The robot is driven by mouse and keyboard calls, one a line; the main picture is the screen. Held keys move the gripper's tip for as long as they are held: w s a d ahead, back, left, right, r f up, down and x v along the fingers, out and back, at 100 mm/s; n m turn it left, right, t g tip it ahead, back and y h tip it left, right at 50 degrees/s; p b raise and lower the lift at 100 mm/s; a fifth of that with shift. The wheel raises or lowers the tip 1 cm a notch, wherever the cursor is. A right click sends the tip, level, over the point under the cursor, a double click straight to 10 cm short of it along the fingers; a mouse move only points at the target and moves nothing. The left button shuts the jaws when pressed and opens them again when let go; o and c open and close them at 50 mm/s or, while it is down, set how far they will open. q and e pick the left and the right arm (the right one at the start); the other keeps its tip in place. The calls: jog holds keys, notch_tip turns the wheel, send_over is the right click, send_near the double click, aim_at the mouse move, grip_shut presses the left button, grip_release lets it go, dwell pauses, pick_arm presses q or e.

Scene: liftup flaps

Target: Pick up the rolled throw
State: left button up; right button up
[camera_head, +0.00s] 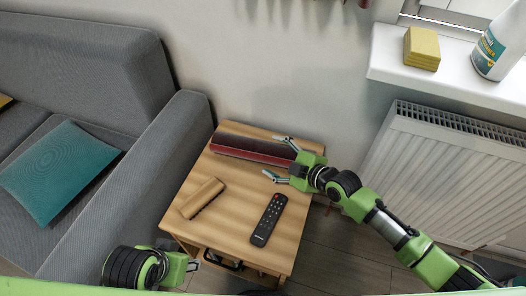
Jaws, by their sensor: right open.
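A long dark roll with a red front side, which looks like the rolled throw (245,148), lies along the back of the small wooden table (233,222). My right gripper (271,155) is open at its right end, with one finger on the far side and one on the near side in the picture. I cannot tell whether the fingers touch it. My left gripper (193,266) is low at the table's front left corner, apart from the roll; its jaws are too small to read.
A tan block-like object (201,198) and a black remote (269,220) lie on the table. A grey sofa (150,165) stands left, a radiator (450,175) right. A windowsill (440,82) holds a sponge (422,48) and a bottle (497,45).

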aim_at(269, 154)
jog(key=b+x, duration=0.1)
jog(key=x, duration=0.3)
jog(key=shift+w+a+f, duration=0.1)
jog(key=shift+a+f, duration=0.05)
jog(key=shift+f, duration=0.1)
jog(key=shift+c, duration=0.4)
jog(key=c, duration=1.1)
jog(key=shift+r, duration=0.2)
jog(key=shift+c, duration=0.4)
